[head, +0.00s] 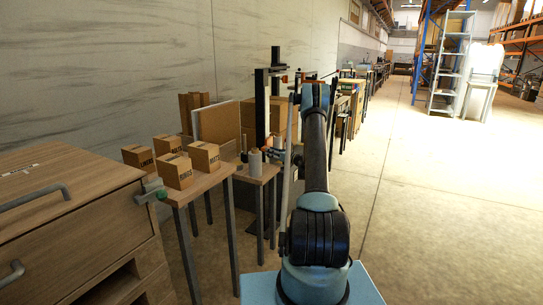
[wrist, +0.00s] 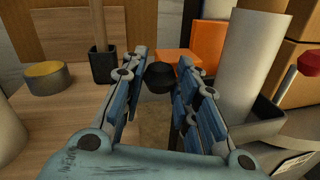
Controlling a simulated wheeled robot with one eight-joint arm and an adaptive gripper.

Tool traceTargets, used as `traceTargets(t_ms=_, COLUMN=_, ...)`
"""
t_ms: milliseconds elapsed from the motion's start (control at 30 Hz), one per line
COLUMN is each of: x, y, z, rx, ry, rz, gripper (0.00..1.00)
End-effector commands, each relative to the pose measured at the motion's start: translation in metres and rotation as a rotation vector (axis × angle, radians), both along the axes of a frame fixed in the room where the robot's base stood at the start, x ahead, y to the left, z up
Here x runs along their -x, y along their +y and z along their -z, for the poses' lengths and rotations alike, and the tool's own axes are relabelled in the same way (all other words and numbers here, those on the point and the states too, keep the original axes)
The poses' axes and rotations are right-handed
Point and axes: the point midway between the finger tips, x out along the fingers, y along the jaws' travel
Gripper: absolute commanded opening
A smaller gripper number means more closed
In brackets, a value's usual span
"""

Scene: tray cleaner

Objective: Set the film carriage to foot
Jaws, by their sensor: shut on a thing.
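My gripper (wrist: 162,68) shows in the wrist view with its two blue fingers closed in on a round black knob (wrist: 160,77), one finger on each side. An orange block (wrist: 209,45) is just behind the knob; whether the two are joined is hidden. A tall white film roll (wrist: 252,62) stands upright to the right of my fingers. In the head view, a dark upright post (head: 261,110) rises behind the small tables. My gripper is hard to make out there, behind my arm.
In the wrist view, a round tin (wrist: 45,78) and a black square cup (wrist: 104,66) stand at left, and a red knob (wrist: 311,62) is at right. In the head view, cardboard boxes (head: 176,171) sit on a table beside a wooden cabinet (head: 75,235). The floor at right is clear.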

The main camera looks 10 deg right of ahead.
Motion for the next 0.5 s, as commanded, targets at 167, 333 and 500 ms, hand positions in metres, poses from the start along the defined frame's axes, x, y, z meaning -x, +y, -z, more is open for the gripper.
traceTargets(t_ms=167, x=-0.001, y=-0.001, z=0.003, rx=0.0, ry=0.0, rz=0.002, gripper=0.0)
traceTargets(t_ms=333, x=-0.001, y=-0.001, z=0.015, rx=0.0, ry=0.0, rz=0.002, gripper=0.0)
traceTargets(t_ms=500, x=-0.001, y=-0.001, z=0.032, rx=0.0, ry=0.0, rz=0.003, gripper=0.0)
